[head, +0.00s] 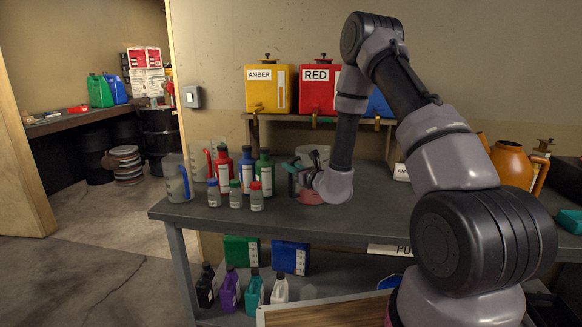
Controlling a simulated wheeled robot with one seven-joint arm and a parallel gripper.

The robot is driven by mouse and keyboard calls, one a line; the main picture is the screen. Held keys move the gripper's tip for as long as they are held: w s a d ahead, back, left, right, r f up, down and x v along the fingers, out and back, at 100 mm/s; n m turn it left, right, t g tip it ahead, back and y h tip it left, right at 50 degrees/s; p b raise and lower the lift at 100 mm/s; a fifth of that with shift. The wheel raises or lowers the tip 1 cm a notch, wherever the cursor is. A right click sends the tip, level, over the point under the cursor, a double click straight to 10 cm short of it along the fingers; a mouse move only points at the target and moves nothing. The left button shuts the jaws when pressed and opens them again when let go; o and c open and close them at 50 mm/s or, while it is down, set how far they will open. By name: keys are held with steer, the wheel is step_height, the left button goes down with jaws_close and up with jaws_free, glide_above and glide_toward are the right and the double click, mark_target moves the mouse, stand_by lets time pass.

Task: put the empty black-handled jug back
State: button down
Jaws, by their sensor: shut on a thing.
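A clear jug (312,152) is on the grey table, partly hidden behind my gripper. My gripper (309,169) is shut on this jug at its near side. A dark part shows at the left of the grip; I cannot tell whether it is the jug's handle or a finger. A reddish-pink patch shows low beneath the grip; I cannot tell whether it is in the jug or under it. The jug looks upright, and whether it touches the table is hidden. Two other clear jugs stand at the table's left end, one with a blue handle (185,183) and one with a red handle (210,164).
Red, blue and green bottles (264,172) and several small jars (235,194) stand left of my gripper. Yellow (267,90) and red (318,89) tapped containers sit on a rack behind. An orange can (510,164) stands right. The table front (250,212) is clear.

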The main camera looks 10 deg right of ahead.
steer(key=c, duration=0.8)
jaws_free()
steer(key=v, duration=1.2)
steer(key=s+a+r+n+g+y, duration=0.3)
steer(key=a+r+n+y, duration=0.15)
steer(key=r, duration=0.25)
steer(key=s+a+r+n+g+y, duration=0.4)
steer(key=a+r+n, duration=0.1)
steer(key=r, duration=0.2)
steer(key=s+a+r+n+g, duration=0.3)
steer(key=s+r+n+g, duration=0.3)
steer(key=s+n+g, duration=0.3)
steer(key=s+d+n+h, duration=0.3)
steer(key=s+h, duration=0.1)
steer(key=s, duration=0.3)
steer(key=s+d+r+n+t+h, duration=0.1)
steer(key=d+r+n+t+h, duration=0.1)
steer(key=d+h, duration=0.3)
steer(key=s+d+r+n+t+h, duration=0.2)
steer(key=d+r+t+h, duration=0.3)
steer(key=d, duration=0.5)
steer(key=shift+d+n, duration=0.2)
steer(key=shift+n, duration=0.25)
